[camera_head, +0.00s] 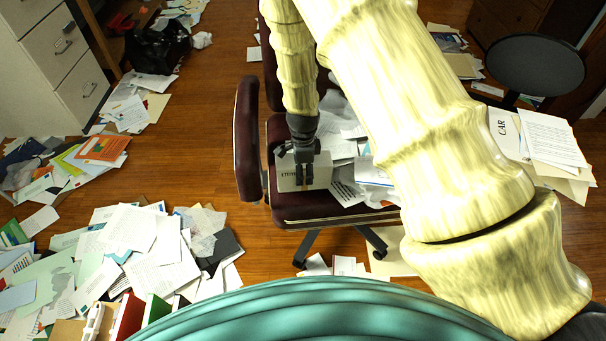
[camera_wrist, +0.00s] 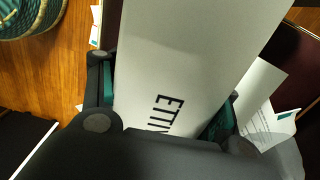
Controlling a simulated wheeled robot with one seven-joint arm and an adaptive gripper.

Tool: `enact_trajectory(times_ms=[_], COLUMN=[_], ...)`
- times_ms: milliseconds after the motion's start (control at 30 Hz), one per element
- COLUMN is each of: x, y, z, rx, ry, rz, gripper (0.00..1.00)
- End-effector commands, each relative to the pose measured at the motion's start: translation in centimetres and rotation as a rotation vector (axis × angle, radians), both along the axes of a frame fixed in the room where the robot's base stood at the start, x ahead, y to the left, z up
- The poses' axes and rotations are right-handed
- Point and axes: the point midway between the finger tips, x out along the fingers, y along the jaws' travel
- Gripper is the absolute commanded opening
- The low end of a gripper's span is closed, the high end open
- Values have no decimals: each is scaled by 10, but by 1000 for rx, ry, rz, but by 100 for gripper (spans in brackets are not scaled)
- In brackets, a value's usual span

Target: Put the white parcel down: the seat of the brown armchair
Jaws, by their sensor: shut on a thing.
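The white parcel (camera_head: 291,177) is a pale box with black lettering, held in my gripper (camera_head: 304,172) at the front left of the brown armchair's seat (camera_head: 310,210). In the wrist view the parcel (camera_wrist: 190,60) fills the space between the fingers of my gripper (camera_wrist: 165,115), one on each side. The parcel is over or on the seat; I cannot tell whether it touches it. Loose papers (camera_head: 345,135) lie on the seat beside it. My arm hides the right part of the armchair.
The left armrest (camera_head: 247,140) rises close beside the parcel. Paper piles (camera_head: 140,245) cover the floor at lower left. A white drawer cabinet (camera_head: 62,60) stands at upper left, and a dark round seat (camera_head: 535,65) at upper right. Bare wooden floor (camera_head: 200,120) lies left of the chair.

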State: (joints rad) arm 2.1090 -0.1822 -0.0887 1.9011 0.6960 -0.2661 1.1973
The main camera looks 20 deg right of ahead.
Motion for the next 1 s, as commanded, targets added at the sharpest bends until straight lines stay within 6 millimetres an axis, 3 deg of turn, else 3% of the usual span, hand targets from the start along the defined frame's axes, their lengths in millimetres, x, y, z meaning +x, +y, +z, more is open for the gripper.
enact_trajectory(times_ms=[200,467,500,600,633,1000], x=[1,1,0,0,0,0], y=[0,0,0,0,0,0], z=[-21,-22,-23,-23,-23,-22], rx=[0,0,0,0,0,0], ry=[-1,-1,0,0,0,0], rz=[0,1,1,1,1,1], gripper=[4,4,63,81,86,86])
